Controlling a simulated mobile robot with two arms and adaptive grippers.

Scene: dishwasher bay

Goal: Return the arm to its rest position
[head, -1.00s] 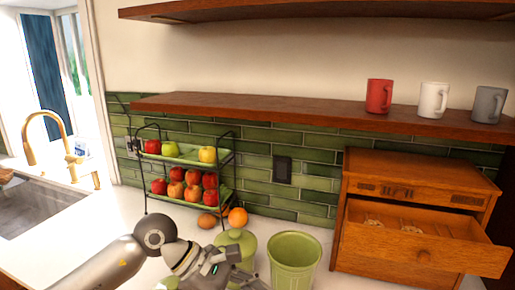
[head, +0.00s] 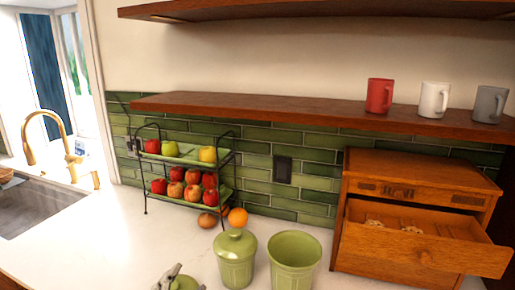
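My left gripper (head: 169,277) shows only as a small grey piece at the bottom edge of the head view, left of the green canisters. Most of it is cut off, so I cannot tell whether it is open or shut. A green rounded thing (head: 186,284) shows right beside it, mostly below the frame. I cannot tell whether they touch. A lidded green canister (head: 236,266) stands upright on the counter, and an open green canister (head: 293,268) stands to its right. My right gripper is not in view.
A two-tier rack (head: 182,196) of apples stands against the tiles, with an orange (head: 238,218) beside it. A wooden cabinet (head: 418,176) has its drawer (head: 420,250) pulled out. Mugs stand on the shelf (head: 270,114).

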